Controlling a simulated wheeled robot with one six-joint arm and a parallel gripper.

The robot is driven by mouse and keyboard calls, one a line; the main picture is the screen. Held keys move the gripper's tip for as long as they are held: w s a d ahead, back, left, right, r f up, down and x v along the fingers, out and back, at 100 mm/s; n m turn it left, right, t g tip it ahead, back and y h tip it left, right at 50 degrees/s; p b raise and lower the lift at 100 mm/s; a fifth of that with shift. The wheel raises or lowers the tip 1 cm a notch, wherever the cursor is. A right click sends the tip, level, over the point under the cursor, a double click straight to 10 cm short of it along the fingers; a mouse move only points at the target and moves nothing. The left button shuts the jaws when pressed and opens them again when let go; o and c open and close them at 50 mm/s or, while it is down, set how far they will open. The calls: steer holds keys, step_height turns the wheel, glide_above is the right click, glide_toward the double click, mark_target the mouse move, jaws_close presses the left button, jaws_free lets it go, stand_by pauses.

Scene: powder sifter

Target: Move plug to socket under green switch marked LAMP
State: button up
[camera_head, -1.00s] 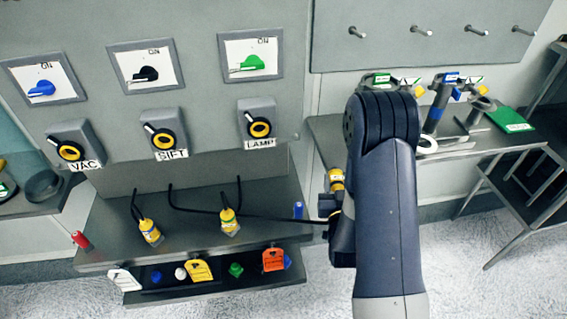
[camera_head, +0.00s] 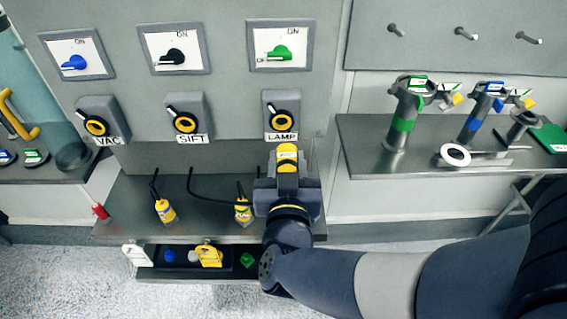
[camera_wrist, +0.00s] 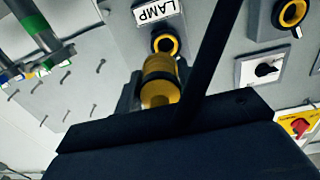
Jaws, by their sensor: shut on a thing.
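My gripper (camera_head: 287,180) is shut on a yellow plug (camera_head: 287,158), just below the LAMP socket (camera_head: 283,117) in the head view. In the wrist view the plug (camera_wrist: 160,80) points at the black and yellow ring of the LAMP socket (camera_wrist: 165,44), overlapping its lower edge. I cannot tell whether they touch. A black cord (camera_wrist: 212,50) crosses beside the plug. The LAMP label (camera_head: 282,137) sits under the socket, and the green switch (camera_head: 279,53) is on the panel above it.
VAC (camera_head: 97,122) and SIFT (camera_head: 186,121) sockets are to the left. Two other yellow plugs (camera_head: 165,210) (camera_head: 242,210) stand on the shelf (camera_head: 130,200) below. A side table (camera_head: 380,155) with tubes stands at right.

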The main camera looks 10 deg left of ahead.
steer(key=shift+s+a+r+y, duration=0.2)
steer(key=shift+s+a+y, duration=0.1)
steer(key=shift+s, duration=0.15)
steer(key=b+x, duration=0.1)
steer(key=x, duration=0.6)
steer(key=shift+b+x, duration=0.5)
steer(key=shift+x, duration=0.35)
stand_by(1.8)
steer(key=o, duration=1.3)
steer(key=shift+d+f, duration=0.1)
steer(key=shift+o, duration=0.2)
steer(key=v, duration=1)
steer(key=shift+s, duration=0.35)
steer(key=shift+w, duration=0.1)
steer(key=x, duration=1)
steer(key=shift+w, duration=0.4)
steer(key=shift+s, duration=0.25)
